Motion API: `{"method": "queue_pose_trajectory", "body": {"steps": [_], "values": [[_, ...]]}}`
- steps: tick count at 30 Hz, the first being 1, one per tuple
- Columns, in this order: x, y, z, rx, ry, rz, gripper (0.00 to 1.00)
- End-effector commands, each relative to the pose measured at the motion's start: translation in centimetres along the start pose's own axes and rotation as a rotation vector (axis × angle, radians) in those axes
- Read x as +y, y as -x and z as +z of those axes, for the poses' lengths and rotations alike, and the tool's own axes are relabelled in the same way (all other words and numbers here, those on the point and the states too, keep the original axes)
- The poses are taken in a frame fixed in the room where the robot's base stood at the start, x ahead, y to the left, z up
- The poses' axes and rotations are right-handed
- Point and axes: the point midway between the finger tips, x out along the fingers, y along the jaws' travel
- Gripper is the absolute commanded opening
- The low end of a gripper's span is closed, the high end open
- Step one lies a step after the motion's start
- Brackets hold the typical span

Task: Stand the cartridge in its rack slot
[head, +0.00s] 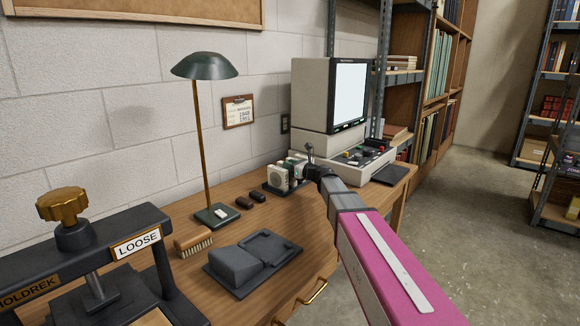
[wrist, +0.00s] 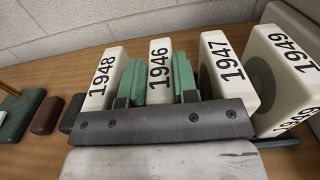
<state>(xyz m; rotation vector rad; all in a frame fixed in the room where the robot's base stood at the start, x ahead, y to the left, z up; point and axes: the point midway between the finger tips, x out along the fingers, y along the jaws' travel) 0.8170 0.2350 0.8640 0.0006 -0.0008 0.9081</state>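In the wrist view the cartridge labelled 1946 (wrist: 160,70), a cream block, is upright between the two green finger pads of my gripper (wrist: 158,84). The pads lie close against both its sides, so my gripper looks shut on it. Cartridge 1948 (wrist: 103,78) stands to its left; cartridges 1947 (wrist: 228,70) and 1949 (wrist: 284,78) stand to its right. In the head view the dark rack (head: 272,188) is on the desk with cream cartridges in it, partly behind my gripper (head: 309,160). The foot of 1946 is hidden, so I cannot tell whether it is seated.
A computer terminal (head: 333,95) stands right of the rack. A green lamp (head: 206,68), brush (head: 193,242), dark cradle (head: 240,265) and a press labelled LOOSE (head: 137,243) are to the left. The cartridges beside my finger pads leave narrow gaps. Bare wood lies in front of the rack.

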Motion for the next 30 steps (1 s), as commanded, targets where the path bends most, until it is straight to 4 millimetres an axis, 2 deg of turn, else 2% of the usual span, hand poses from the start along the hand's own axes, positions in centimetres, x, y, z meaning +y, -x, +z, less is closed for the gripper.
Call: {"method": "queue_pose_trajectory", "body": {"steps": [1,2,3,14,17,30], "values": [[0.0,0.0,0.0,0.001,0.0,0.0,0.41],[0.0,0.0,0.0,0.001,0.0,0.0,0.5],[0.0,0.0,0.0,0.001,0.0,0.0,0.53],[0.0,0.4,0.2,0.001,0.0,0.0,0.53],[0.1,1.7,0.2,0.001,0.0,-0.001,0.53],[0.1,9.9,0.2,0.001,0.0,-0.002,0.53]]}}
